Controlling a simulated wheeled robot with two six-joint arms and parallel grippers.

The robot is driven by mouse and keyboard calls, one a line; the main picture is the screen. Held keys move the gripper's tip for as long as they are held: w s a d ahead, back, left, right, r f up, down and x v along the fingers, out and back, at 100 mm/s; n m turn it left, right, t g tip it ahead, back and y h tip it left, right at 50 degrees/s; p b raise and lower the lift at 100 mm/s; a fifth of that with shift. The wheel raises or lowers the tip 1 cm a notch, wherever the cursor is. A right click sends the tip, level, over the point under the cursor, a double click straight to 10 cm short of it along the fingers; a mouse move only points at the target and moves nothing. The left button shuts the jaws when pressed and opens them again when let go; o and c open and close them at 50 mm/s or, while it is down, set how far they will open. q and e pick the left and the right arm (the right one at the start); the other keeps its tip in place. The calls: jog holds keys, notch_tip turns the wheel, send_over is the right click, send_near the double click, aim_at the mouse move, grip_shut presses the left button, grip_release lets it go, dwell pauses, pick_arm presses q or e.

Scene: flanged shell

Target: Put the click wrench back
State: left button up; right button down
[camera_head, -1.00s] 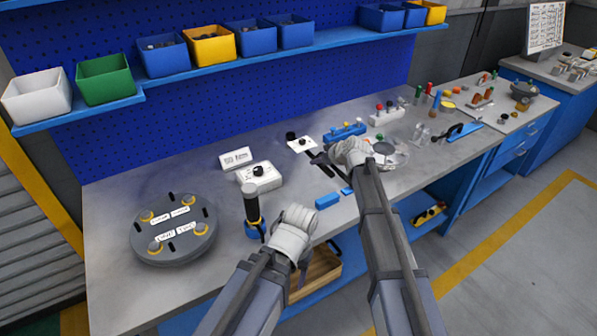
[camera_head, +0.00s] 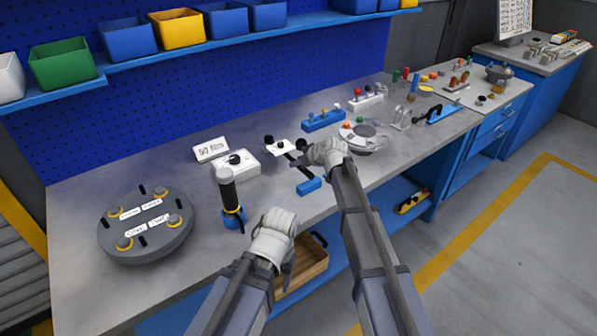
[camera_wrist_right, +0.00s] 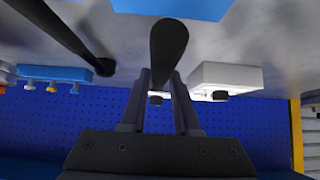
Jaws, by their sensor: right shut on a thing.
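The click wrench appears as a dark bar (camera_head: 291,155) at my right gripper (camera_head: 298,162) in the head view, over the middle of the bench. In the right wrist view, its thick black handle (camera_wrist_right: 168,42) stands out from between the two fingers of my right gripper (camera_wrist_right: 162,85), which is shut on it. The far part of the wrench is hidden by the hand and fingers.
A white box with a black knob (camera_head: 236,163) and a "50 Nm" sign (camera_head: 211,150) stand left of the right gripper. A black-handled tool (camera_head: 228,190) stands upright in a blue base. A round grey flanged part (camera_head: 146,246) sits at left. A round fixture (camera_head: 368,137) is at right.

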notch_tip(320, 180, down, 2)
jog(key=shift+f+b, duration=0.1)
jog(key=shift+b, duration=0.5)
pick_arm(q)
jog(key=shift+f, duration=0.95)
pick_arm(e)
jog(key=shift+r, duration=0.2)
jog(key=shift+f, duration=0.1)
jog(key=c, duration=0.6)
grip_release()
jog(key=shift+c, duration=0.2)
